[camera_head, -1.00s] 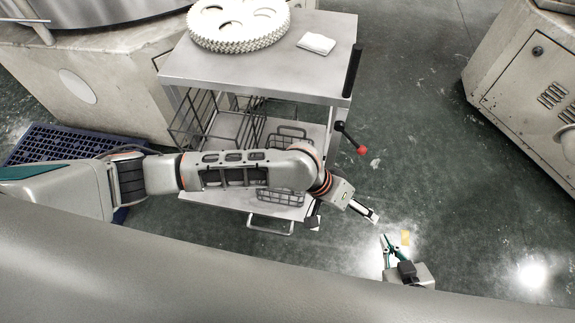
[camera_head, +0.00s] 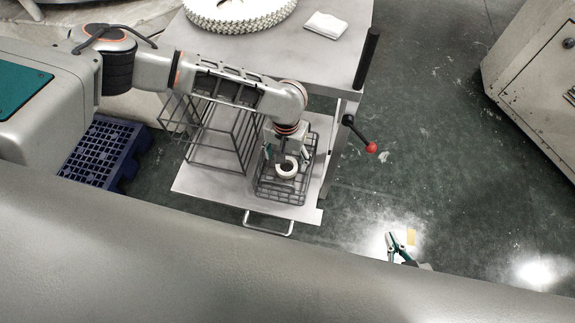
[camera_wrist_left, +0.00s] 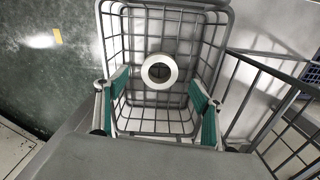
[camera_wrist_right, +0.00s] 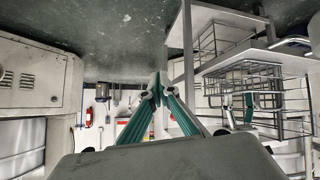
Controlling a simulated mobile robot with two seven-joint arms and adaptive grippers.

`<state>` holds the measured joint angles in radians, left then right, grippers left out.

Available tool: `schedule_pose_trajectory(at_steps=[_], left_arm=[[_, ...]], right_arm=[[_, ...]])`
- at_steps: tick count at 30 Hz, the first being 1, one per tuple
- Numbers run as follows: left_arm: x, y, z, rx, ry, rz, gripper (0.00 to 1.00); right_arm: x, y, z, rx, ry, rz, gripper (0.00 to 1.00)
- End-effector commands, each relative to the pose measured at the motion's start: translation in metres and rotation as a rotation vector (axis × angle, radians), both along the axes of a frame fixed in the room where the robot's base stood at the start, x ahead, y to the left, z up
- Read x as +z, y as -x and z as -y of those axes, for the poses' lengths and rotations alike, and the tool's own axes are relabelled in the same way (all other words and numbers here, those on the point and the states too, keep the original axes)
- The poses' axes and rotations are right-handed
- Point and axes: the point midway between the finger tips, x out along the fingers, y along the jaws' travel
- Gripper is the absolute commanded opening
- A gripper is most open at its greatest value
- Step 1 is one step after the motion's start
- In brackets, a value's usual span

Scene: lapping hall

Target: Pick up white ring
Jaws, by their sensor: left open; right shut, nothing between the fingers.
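The white ring (camera_head: 287,175) lies in a small grey wire basket (camera_head: 281,198) on the cart's lower shelf. In the left wrist view the ring (camera_wrist_left: 159,87) shows nearly face-on, its hole round, over the basket's mesh (camera_wrist_left: 180,115). My left gripper (camera_head: 287,156) is open, pointing down at the basket. Its green-padded fingers (camera_wrist_left: 159,92) stand apart, one to each side of the ring, with neither touching it in view. How far above the ring they are I cannot tell. My right gripper (camera_head: 392,243) is shut and empty over the floor; its fingertips meet in the right wrist view (camera_wrist_right: 159,86).
A taller wire basket (camera_head: 222,145) stands left of the small one. The cart's steel top (camera_head: 325,60) holds a large toothed wheel (camera_head: 240,14) and a folded white cloth (camera_head: 326,25). A red-knobbed lever (camera_head: 370,147) juts out right. A blue pallet (camera_head: 102,153) lies left.

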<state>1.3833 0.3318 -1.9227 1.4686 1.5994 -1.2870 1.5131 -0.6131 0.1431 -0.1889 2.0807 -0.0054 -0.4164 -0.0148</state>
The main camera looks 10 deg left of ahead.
Motion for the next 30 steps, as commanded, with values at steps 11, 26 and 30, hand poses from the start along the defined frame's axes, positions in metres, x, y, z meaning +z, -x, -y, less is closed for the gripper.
schedule_pose_trajectory(at_steps=[11, 26, 30], left_arm=[[-0.05, -0.002, -0.001, -0.001, 0.0, -0.006, 0.68], [-0.049, -0.005, 0.0, -0.001, 0.002, 0.003, 0.2], [-0.049, -0.005, 0.0, -0.001, 0.002, 0.003, 0.2]], right_arm=[[-0.002, -0.008, -0.006, 0.019, -0.01, 0.02, 0.0], [0.005, -0.011, -0.01, 0.022, -0.016, 0.031, 0.0], [0.005, -0.011, -0.009, 0.018, -0.015, 0.029, 0.0]])
